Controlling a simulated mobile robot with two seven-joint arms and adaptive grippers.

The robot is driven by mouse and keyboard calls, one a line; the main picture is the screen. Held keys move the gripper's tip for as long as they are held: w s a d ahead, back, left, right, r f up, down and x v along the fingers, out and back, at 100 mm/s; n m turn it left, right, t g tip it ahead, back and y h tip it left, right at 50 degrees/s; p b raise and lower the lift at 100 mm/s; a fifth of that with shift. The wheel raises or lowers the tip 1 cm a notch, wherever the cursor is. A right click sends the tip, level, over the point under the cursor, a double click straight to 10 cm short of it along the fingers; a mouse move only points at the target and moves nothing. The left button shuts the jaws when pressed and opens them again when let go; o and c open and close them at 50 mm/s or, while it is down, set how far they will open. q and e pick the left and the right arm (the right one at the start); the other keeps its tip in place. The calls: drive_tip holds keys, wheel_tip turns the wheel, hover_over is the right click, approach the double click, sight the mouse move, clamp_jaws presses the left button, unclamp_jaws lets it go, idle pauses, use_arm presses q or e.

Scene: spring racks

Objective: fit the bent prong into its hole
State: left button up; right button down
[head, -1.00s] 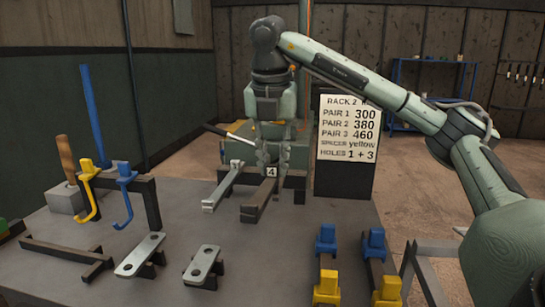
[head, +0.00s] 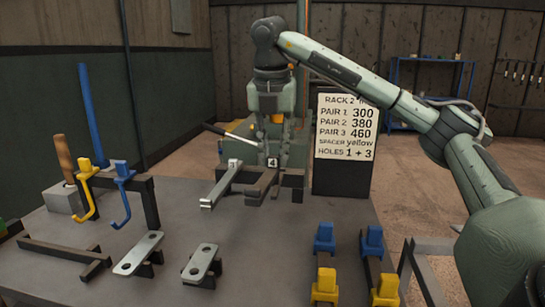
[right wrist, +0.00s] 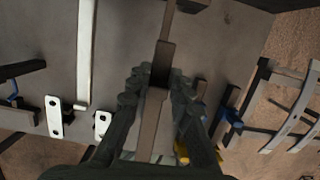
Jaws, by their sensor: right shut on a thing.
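The dark prong (head: 258,188) lies level at the rack's rail (head: 292,182), by the tag 4. It points toward me beside the pale steel prong (head: 220,188) at tag 3. My right gripper (head: 271,157) is shut on the dark prong near the rail, and its fingertips are partly hidden in the head view. In the right wrist view, the fingers (right wrist: 157,82) flank the dark prong (right wrist: 149,130), and a dark block shows between them. I cannot tell how deep the prong sits in its hole. My left gripper is out of view.
A sign board (head: 346,135) stands just right of the rail. Blue and yellow hooks (head: 122,195) hang on a stand at left. The table's middle is clear.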

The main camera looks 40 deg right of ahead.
drive_tip(key=shift+w+d, duration=1)
drive_tip(key=shift+d, duration=0.2)
drive_tip(key=shift+w+d, duration=1)
drive_tip(key=shift+d, duration=0.2)
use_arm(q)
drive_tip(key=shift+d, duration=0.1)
use_arm(e)
drive_tip(key=shift+w+d, duration=0.65)
drive_tip(key=shift+d, duration=0.2)
drive_tip(key=shift+w+d, duration=0.6)
drive_tip(key=shift+d, duration=0.2)
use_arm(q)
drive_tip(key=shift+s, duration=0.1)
use_arm(e)
drive_tip(key=shift+f, duration=0.2)
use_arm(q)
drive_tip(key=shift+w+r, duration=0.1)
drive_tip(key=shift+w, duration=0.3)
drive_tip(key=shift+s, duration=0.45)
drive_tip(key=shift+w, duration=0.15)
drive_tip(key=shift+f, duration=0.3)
use_arm(e)
drive_tip(key=shift+f, duration=0.4)
use_arm(q)
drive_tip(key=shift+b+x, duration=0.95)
drive_tip(key=shift+b, duration=0.25)
use_arm(e)
drive_tip(key=shift+f, duration=2.1)
